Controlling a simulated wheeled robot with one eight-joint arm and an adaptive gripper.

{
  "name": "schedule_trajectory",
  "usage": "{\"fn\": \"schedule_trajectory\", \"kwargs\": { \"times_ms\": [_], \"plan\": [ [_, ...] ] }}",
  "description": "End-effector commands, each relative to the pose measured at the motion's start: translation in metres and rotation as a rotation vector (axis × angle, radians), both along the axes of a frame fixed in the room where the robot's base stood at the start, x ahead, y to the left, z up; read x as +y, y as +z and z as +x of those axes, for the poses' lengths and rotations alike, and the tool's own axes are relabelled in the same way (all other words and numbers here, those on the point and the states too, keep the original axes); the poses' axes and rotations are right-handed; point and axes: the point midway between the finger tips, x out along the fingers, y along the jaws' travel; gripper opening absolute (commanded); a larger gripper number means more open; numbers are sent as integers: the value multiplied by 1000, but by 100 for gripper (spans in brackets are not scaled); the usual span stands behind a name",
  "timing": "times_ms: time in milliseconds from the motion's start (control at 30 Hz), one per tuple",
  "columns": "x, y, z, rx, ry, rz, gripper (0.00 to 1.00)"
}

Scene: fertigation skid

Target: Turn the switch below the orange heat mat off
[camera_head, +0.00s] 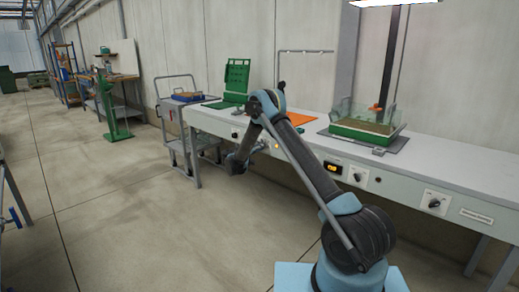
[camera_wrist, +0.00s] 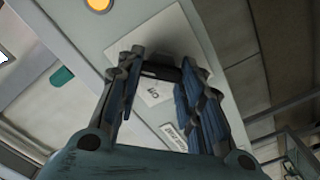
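The orange heat mat (camera_head: 300,118) lies on the bench top, partly hidden behind my arm. My gripper (camera_head: 238,165) is at the bench's front face, left of and lower than the mat. In the wrist view, my gripper (camera_wrist: 165,62) has its two blue-padded fingers apart, on either side of a dark switch knob (camera_wrist: 161,72). The knob sits on a white plate (camera_wrist: 182,36) with small lettering. I cannot tell whether the fingers touch the knob. A label plate (camera_wrist: 174,136) is beside it. The head view does not show this switch clearly.
An amber lamp (camera_wrist: 98,4) is on the panel. Along the bench front are a display (camera_head: 333,168) and another rotary switch (camera_head: 435,203). A green-based tray (camera_head: 365,132) stands on the bench. A cart (camera_head: 178,110) stands left; the floor (camera_head: 110,220) is clear.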

Motion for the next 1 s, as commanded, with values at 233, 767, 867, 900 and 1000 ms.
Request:
{"fn": "schedule_trajectory", "kwargs": {
  "times_ms": [233, 767, 867, 900, 1000],
  "plan": [
    [6, -1, 0, 10, 8, -10, 11],
    [6, -4, 1, 220, 9, -277, 11],
    [6, -4, 1, 279, 9, -352, 11],
    [6, -4, 1, 302, 9, -382, 11],
    [6, -5, 1, 361, 9, -457, 11]
  ]
}}
